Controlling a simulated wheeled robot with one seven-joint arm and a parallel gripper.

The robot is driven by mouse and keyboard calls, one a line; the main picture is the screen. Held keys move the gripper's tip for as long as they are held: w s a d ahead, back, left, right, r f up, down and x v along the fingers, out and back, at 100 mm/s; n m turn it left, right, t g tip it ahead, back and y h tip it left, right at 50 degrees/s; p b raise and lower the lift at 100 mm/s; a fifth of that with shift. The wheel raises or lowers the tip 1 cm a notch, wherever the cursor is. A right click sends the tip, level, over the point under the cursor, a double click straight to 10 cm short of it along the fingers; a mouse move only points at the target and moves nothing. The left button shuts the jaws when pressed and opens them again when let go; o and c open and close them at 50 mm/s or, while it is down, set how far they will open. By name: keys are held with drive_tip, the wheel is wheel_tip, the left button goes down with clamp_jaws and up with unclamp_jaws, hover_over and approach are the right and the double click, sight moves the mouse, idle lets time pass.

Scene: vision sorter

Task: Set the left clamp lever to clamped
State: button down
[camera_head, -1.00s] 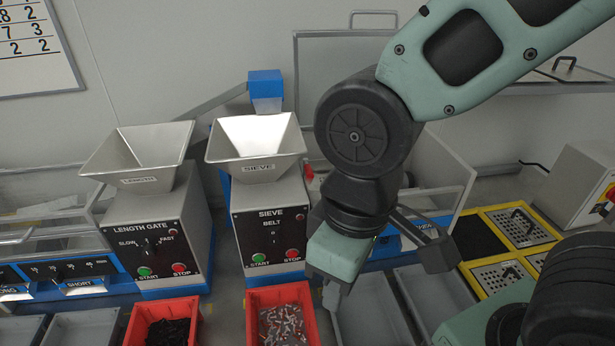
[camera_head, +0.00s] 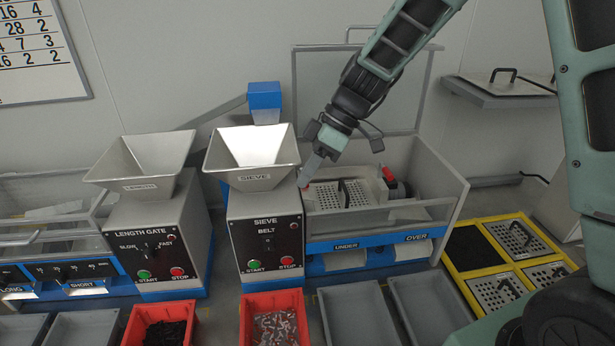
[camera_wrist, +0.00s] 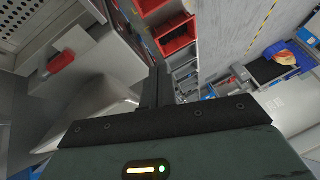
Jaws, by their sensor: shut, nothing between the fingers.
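The sieve machine's perforated screen plate (camera_head: 325,197) with a black handle lies in the grey tray right of the sieve hopper. A small red tip, seemingly of the left clamp lever (camera_head: 305,187), shows at the plate's left side, mostly hidden. A red-ended clamp lever (camera_head: 389,174) stands at the right side. My gripper (camera_head: 306,180) points down at the left lever, shut and empty; contact cannot be told. In the wrist view, the fingers (camera_wrist: 155,88) are together, and a red lever grip (camera_wrist: 61,62) lies to their left, apart in the picture.
The sieve hopper (camera_head: 252,155) stands close left of my gripper. The tray's front rail (camera_head: 380,229) runs before the plate. Red bins (camera_head: 272,300) and grey bins (camera_head: 357,310) are in front. A yellow-framed rack (camera_head: 463,283) holds more screens at right.

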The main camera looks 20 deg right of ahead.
drive_tip(key=w+d+f+n+t+y, duration=0.1)
drive_tip(key=w+d+f+n+t, duration=0.1)
drive_tip(key=w+d, duration=0.7)
drive_tip(key=shift+w+d+n+y, duration=0.25)
drive_tip(key=shift+w+n+y, duration=0.05)
drive_tip(key=shift+a+p, duration=0.1)
drive_tip(key=shift+p, duration=0.2)
drive_tip(key=p+x, duration=0.4)
drive_tip(key=x, duration=0.4)
drive_tip(key=shift+w+a, duration=0.15)
drive_tip(key=shift+a, duration=0.05)
drive_tip(key=shift+x, duration=0.8)
